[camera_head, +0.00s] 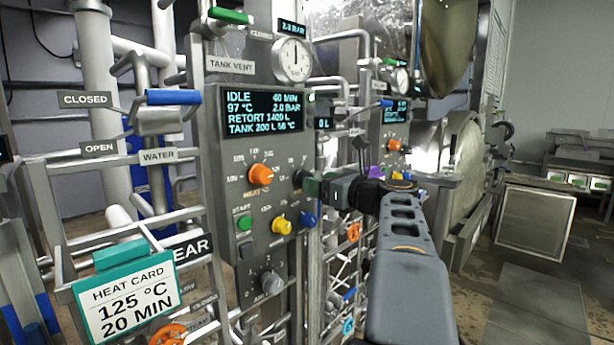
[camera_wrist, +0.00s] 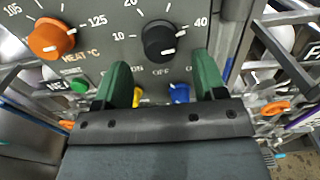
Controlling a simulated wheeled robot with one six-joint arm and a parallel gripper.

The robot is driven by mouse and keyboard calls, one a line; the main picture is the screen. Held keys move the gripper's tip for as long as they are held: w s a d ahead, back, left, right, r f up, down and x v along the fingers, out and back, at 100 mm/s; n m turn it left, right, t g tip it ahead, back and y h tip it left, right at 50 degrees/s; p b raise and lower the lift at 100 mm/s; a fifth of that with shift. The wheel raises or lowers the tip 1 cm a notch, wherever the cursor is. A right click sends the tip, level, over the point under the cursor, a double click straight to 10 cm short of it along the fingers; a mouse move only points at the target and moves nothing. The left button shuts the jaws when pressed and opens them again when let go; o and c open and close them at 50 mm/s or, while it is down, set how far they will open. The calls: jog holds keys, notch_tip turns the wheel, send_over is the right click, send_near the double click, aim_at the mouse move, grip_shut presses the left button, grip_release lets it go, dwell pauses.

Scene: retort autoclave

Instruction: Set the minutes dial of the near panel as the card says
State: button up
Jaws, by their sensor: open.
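The heat card (camera_head: 126,300) reads "125 °C 20 MIN". The near panel (camera_head: 225,165) carries a screen (camera_head: 262,112) with "IDLE" and a minutes figure that looks like 60 or 40. The minutes dial is a black knob (camera_head: 299,178), partly hidden by my gripper. In the wrist view the black knob (camera_wrist: 159,39) has marks 10, 20 and 40 around it, and its white line points to the lower right. My gripper (camera_wrist: 162,72) is open, its green fingers either side of and short of the knob, apart from it. It also shows in the head view (camera_head: 318,188).
The orange heat knob (camera_wrist: 50,39) sits left of the black knob. A green button (camera_head: 244,222), a yellow knob (camera_head: 281,225) and a blue knob (camera_head: 308,218) lie below. A second panel (camera_head: 393,120) stands behind my arm. Open floor (camera_head: 540,300) lies at right.

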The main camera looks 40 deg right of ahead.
jog(key=shift+w+a+p, duration=0.25)
jog(key=shift+w, duration=1)
jog(key=shift+w+a+p, duration=0.2)
jog(key=shift+w, duration=1.05)
jog(key=shift+c, duration=0.4)
